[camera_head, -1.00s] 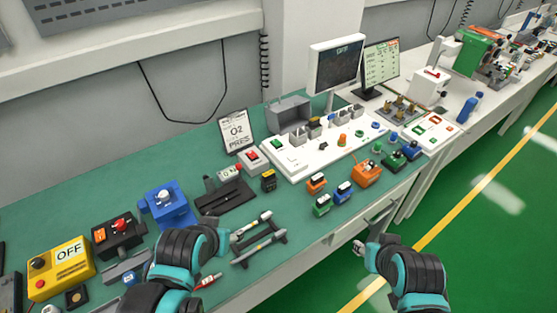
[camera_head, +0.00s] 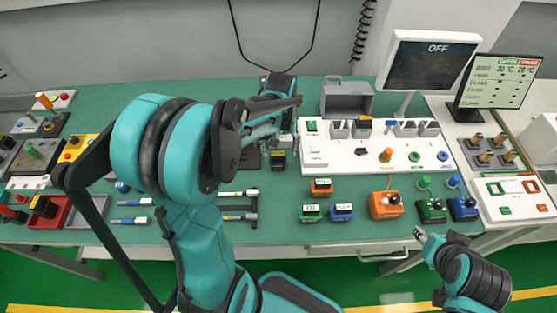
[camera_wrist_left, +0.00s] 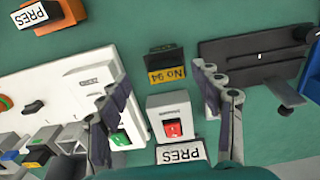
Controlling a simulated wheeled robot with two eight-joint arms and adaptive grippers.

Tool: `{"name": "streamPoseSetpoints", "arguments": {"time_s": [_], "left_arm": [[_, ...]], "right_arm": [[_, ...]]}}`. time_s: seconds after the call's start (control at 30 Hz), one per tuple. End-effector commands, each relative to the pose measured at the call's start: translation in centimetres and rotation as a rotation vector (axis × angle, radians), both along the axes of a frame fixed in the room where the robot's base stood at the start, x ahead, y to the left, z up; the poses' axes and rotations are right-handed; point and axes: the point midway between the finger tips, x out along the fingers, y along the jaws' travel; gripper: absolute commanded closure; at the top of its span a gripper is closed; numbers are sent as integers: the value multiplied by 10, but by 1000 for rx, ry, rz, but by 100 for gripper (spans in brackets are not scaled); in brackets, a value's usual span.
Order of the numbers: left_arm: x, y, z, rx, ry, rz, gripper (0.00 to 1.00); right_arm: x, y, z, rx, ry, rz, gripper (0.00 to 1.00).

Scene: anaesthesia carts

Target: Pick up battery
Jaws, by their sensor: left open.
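A black block with a yellow label reading "No 94" (camera_wrist_left: 165,66) lies on the green table and may be the battery; I cannot tell for certain. In the head view the block (camera_head: 278,158) sits left of the white panel's near corner. My left gripper (camera_head: 272,118) is above the table behind this block. In the left wrist view its fingers (camera_wrist_left: 160,78) are spread, with the block showing between and beyond the tips, and nothing is held. My right gripper (camera_head: 428,240) is low at the table's front edge; its fingers are too small to read.
A white box with a red switch (camera_wrist_left: 170,120) stands close to the block. A black flat device (camera_wrist_left: 255,58) and the white panel (camera_head: 315,152) flank it. Small orange (camera_head: 321,187), green (camera_head: 310,213) and blue (camera_head: 342,211) blocks lie nearer the front edge.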

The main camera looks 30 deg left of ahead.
Motion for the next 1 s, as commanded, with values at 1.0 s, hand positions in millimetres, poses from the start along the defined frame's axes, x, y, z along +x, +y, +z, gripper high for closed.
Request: {"name": "streamPoseSetpoints", "arguments": {"time_s": [1.0], "left_arm": [[3,8,-80,-1,6,5,66]], "right_arm": [[0,0,-33,0,0,0,61]]}}
